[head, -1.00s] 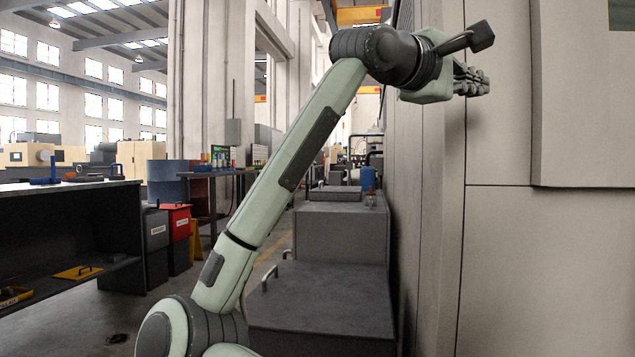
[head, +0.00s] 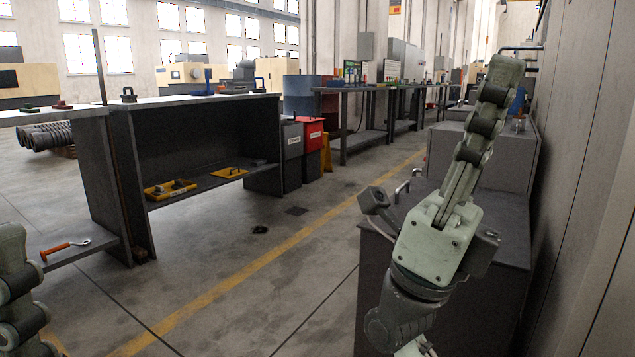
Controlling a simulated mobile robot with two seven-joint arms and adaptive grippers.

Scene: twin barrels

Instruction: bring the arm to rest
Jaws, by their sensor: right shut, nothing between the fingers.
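My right gripper (head: 502,72) is at the right of the head view, with its arm rising from the bottom edge. Its pale green fingers are together and point up and away, with nothing seen between them. It appears in front of the dark grey boxes beside the wall. Part of my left gripper (head: 16,290) shows at the lower left edge. Most of it is cut off, so its fingertips and opening cannot be judged.
A grey wall (head: 590,140) runs along the right, with a dark grey box (head: 500,220) beside it. A workbench (head: 200,99) stands at left. A blue barrel (head: 300,92) and a red bin (head: 312,135) stand behind it. The middle floor is clear.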

